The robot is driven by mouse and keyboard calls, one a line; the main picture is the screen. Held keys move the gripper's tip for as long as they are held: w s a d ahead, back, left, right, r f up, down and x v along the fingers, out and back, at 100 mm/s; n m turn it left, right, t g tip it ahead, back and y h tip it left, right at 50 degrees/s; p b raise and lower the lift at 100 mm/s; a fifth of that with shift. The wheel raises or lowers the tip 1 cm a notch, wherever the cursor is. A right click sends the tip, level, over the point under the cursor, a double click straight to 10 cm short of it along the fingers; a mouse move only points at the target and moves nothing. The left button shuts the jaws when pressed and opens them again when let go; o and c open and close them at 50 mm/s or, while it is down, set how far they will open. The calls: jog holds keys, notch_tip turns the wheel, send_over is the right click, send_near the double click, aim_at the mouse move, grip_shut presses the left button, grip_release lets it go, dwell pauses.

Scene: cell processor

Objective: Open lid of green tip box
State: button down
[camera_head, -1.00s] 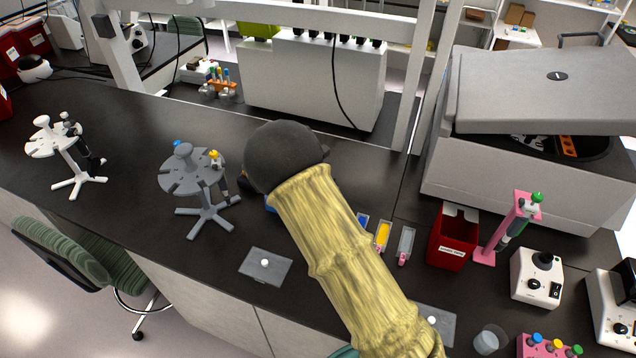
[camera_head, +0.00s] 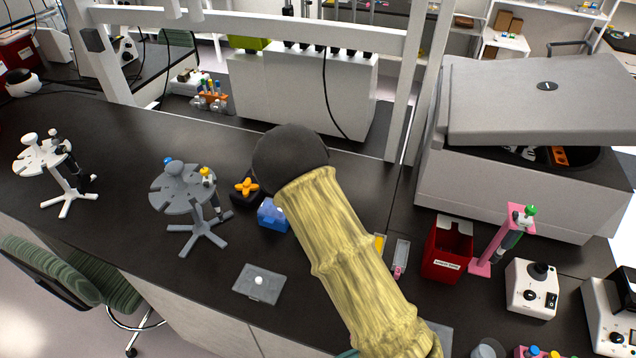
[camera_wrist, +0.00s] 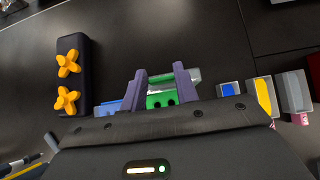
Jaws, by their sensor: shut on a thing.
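In the wrist view the green tip box (camera_wrist: 160,100) lies between the two fingers of my gripper (camera_wrist: 160,80). A pale, see-through edge of its lid (camera_wrist: 160,77) shows above the green part, between the fingertips. The fingers are shut on the lid, one on each side. How far the lid is raised cannot be told. In the head view my own forearm hides the green tip box and the gripper.
A blue box (camera_head: 273,216) sits close left of my forearm, by a black block with orange knobs (camera_head: 246,187). To the right are small trays (camera_head: 400,257), a red bin (camera_head: 448,252) and a pink pipette stand (camera_head: 503,240). A grey pipette carousel (camera_head: 183,190) stands left.

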jog(key=shift+w+d+r, duration=0.1)
jog(key=shift+w+r, duration=0.1)
jog(key=shift+r, duration=0.05)
jog(key=c, duration=1)
grip_release()
jog(key=shift+c, duration=0.2)
jog(key=shift+f, duration=0.15)
jog(key=shift+s, duration=0.1)
jog(key=b+v, duration=0.2)
jog(key=v, duration=1.5)
